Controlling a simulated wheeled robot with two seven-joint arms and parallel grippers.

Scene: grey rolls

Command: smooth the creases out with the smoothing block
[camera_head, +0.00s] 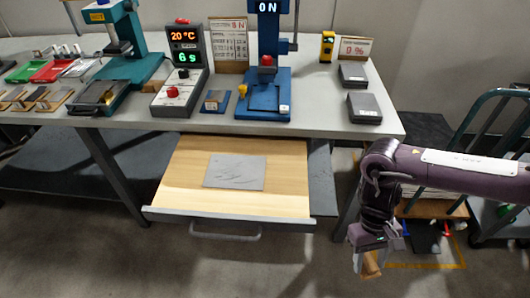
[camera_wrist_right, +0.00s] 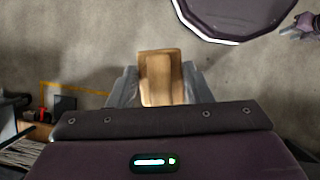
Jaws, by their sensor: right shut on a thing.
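A grey creased sheet (camera_head: 236,172) lies flat in the open wooden drawer (camera_head: 180,192) below the bench, with faint crease lines on it. My right gripper (camera_head: 370,250) is to the right of the drawer, above the floor, and points down. It is shut on a wooden smoothing block (camera_head: 371,266). In the right wrist view the block (camera_wrist_right: 161,78) sits between the two grey fingers. The block is well apart from the sheet.
The bench top (camera_head: 330,118) carries a blue press (camera_head: 265,85), a display box (camera_head: 180,75), a teal press (camera_head: 125,60) and two dark boxes (camera_head: 363,108) at the right. The drawer front with its handle (camera_head: 225,234) sticks out. A trolley (camera_head: 490,120) stands at the right.

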